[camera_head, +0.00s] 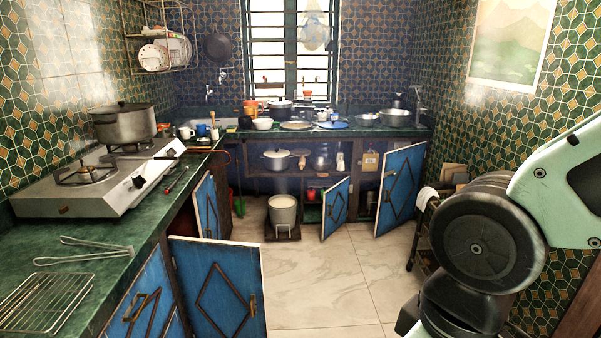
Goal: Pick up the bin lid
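I cannot clearly make out a bin lid in the head view. A grey cylindrical container (282,217) with a pale top stands on a low dark base on the floor, near the back counter. I cannot tell whether it is a bin, or whether the pale top is a lid or its contents. My arm fills the right side of the picture, and my gripper is outside the view.
Blue cabinet doors (217,290) stand open at the left and back. A hotplate (98,183) with a pot (124,122), tongs (97,246) and a wire rack (45,303) are on the left counter. A dark rack (424,232) stands right. The tiled floor (325,275) between is clear.

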